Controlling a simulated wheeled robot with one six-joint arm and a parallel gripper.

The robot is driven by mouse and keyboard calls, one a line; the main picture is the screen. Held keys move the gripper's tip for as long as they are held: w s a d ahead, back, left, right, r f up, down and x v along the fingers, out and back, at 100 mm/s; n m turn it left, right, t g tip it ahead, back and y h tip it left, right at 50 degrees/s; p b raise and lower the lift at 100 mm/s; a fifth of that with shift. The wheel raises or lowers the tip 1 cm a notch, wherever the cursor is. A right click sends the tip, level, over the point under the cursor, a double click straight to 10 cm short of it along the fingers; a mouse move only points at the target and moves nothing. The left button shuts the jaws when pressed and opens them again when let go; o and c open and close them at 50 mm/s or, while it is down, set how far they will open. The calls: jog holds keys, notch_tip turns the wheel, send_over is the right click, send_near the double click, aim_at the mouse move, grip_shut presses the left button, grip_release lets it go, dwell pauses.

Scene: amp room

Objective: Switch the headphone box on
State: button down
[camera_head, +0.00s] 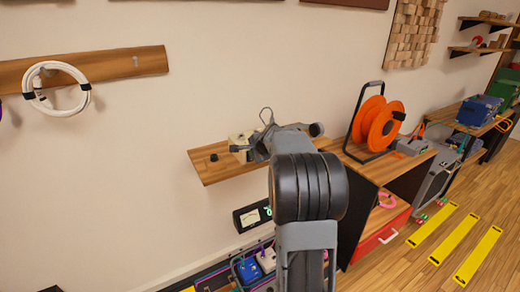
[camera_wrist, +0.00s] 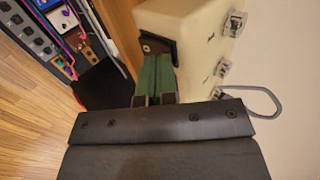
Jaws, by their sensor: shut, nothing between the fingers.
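The headphone box is a cream box on the wooden wall shelf (camera_head: 215,170), and my arm partly hides it. In the head view a piece of the box (camera_head: 238,140) shows behind my gripper (camera_head: 255,150). In the wrist view the cream box (camera_wrist: 200,42) fills the upper middle, with metal jacks along its right side. A dark square switch plate (camera_wrist: 150,40) sits on its near left face. My gripper (camera_wrist: 157,62) is shut and empty, its green fingertips right at that plate. I cannot tell whether they touch it. The switch position is hidden.
A small black knob-like thing (camera_head: 213,157) stands on the shelf, left of the box. A grey cable loop (camera_wrist: 262,98) sticks out on the right. An orange cable reel (camera_head: 378,125) stands further right. A pedal board (camera_head: 250,270) lies below. Open air lies left of the shelf.

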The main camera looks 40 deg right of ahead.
jog(key=shift+a+r+p, duration=0.2)
jog(key=shift+r+p, duration=0.5)
jog(key=shift+r, duration=0.05)
dwell(0.3)
jog(key=d+b+v, duration=0.1)
jog(key=v, duration=1.1)
jog(key=shift+s+a+r, duration=0.15)
jog(key=shift+s+a, duration=0.35)
